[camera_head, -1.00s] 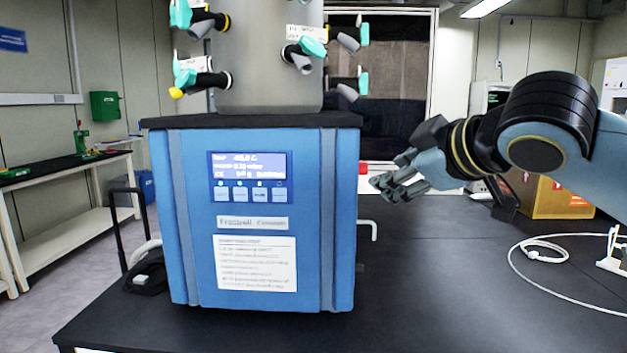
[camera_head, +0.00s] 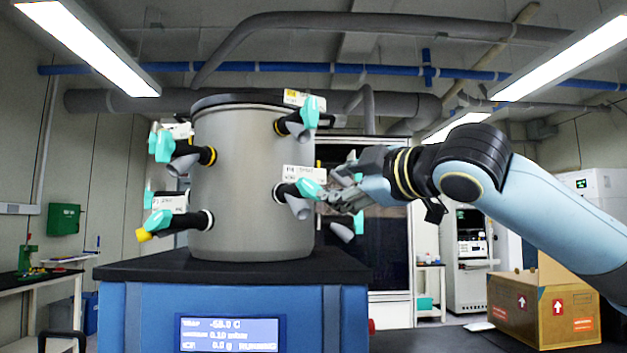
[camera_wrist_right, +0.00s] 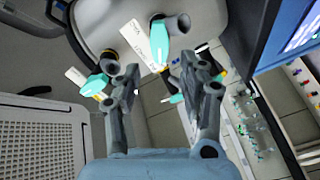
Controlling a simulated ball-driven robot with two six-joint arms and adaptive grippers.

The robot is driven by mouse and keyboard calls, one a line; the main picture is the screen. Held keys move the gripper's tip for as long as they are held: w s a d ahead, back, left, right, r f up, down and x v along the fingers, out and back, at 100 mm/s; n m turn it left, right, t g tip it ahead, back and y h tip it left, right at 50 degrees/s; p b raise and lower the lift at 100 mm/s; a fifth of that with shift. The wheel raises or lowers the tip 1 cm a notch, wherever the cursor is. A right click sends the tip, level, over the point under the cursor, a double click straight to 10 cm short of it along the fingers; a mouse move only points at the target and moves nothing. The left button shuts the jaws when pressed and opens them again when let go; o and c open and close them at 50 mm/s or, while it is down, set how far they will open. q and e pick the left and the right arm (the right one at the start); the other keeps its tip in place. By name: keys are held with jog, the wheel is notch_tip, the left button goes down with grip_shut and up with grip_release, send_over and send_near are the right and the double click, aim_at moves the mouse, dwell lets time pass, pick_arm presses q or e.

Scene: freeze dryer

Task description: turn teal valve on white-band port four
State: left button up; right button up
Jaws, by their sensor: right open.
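The teal valve (camera_head: 309,188) on the lower front port of the grey drum has a pale band where it joins the drum, a grey nozzle below and a white label (camera_head: 303,172) too small to read surely. My right gripper (camera_head: 338,192) is just right of this valve, open, its fingers pointing left towards it. I cannot tell whether they touch. In the right wrist view my right gripper (camera_wrist_right: 160,80) has its fingers apart with nothing clearly held. A teal handle (camera_wrist_right: 159,42) lies beyond the fingertips and another (camera_wrist_right: 95,85) lies left. My left gripper is not in view.
The drum (camera_head: 250,200) stands on the blue freeze dryer's dark top (camera_head: 230,268). Other teal valves are at the upper front (camera_head: 310,112), upper left (camera_head: 163,147) and lower left (camera_head: 158,220). A cardboard box (camera_head: 530,318) sits at the lower right.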

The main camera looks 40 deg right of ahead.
aim_at(313, 189)
jog(key=w+p, duration=0.1)
jog(key=w, duration=0.2)
jog(key=shift+r, duration=0.2)
jog(key=w+p, duration=0.1)
jog(key=w, duration=0.2)
jog(key=shift+w+d+p, duration=0.1)
jog(key=shift+w+p, duration=0.25)
jog(key=shift+w+f, duration=0.15)
jog(key=shift+w, duration=0.4)
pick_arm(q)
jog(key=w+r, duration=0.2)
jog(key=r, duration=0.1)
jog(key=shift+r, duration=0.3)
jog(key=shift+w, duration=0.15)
pick_arm(e)
jog(key=shift+c, duration=0.6)
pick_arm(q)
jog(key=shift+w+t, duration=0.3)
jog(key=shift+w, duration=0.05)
pick_arm(e)
grip_shut()
